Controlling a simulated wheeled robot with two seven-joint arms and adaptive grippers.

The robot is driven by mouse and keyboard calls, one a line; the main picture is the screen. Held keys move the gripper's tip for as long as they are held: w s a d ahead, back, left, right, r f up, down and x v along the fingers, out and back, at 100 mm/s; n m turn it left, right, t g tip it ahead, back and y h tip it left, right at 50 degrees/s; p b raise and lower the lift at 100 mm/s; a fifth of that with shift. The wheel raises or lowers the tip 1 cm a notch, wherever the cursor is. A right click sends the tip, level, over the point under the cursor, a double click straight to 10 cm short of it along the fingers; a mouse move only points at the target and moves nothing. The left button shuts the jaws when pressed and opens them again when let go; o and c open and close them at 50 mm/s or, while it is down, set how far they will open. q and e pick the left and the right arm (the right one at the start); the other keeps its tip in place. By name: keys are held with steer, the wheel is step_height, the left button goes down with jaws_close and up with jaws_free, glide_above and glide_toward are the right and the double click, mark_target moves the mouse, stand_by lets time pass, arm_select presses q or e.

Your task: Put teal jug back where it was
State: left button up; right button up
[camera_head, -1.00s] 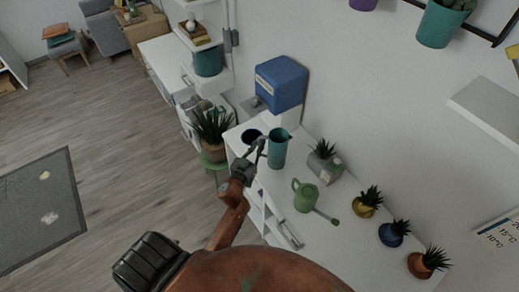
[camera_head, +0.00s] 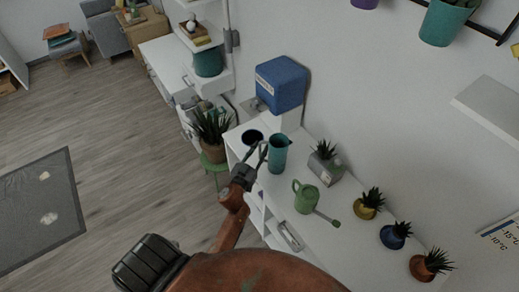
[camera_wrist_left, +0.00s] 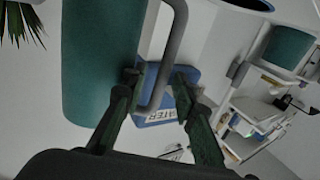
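The teal jug (camera_head: 277,156) stands upright on the white desk (camera_head: 300,222), in front of the blue water box. My left gripper (camera_head: 257,157) is just left of the jug, with its fingers apart. In the left wrist view the jug (camera_wrist_left: 98,60) fills the upper left, and its grey handle (camera_wrist_left: 178,40) reaches down between the two open fingers (camera_wrist_left: 160,100). The handle's lower part is close to the left finger; I cannot tell whether they touch. My right gripper is not in view.
A dark-rimmed pot (camera_head: 252,137) stands close behind my gripper. The blue water box (camera_head: 282,83) is behind the jug. A grey planter (camera_head: 325,162), a green watering can (camera_head: 306,197) and several small potted plants stand to the right.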

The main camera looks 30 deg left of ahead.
arm_select(q)
steer(key=shift+r, duration=0.15)
steer(key=s+d, duration=0.2)
steer(key=s, duration=1)
steer(key=s+d+f+g+h, duration=0.1)
steer(key=s+f+g, duration=0.15)
steer(key=f, duration=0.95)
steer(key=s+d+f+m+g, duration=0.15)
steer(key=s+f, duration=0.25)
steer(key=f, duration=0.8)
steer(key=s+d+f+n+g+h, duration=0.1)
steer(key=s+f+g, duration=0.2)
steer(key=f, duration=0.8)
steer(key=s+d+f+m+g, duration=0.15)
steer(key=s+f+g, duration=0.45)
steer(key=s+f, duration=1.1)
steer(key=s+a+f+g, duration=0.1)
steer(key=s+f+g, duration=0.1)
steer(key=s, duration=0.7)
steer(key=s+a+f+m+g, duration=0.1)
steer(key=s+f, duration=0.3)
steer(key=s, duration=0.5)
steer(key=shift+s+f+g, duration=0.15)
steer(key=shift+s+g, duration=0.15)
steer(key=shift+g, duration=0.2)
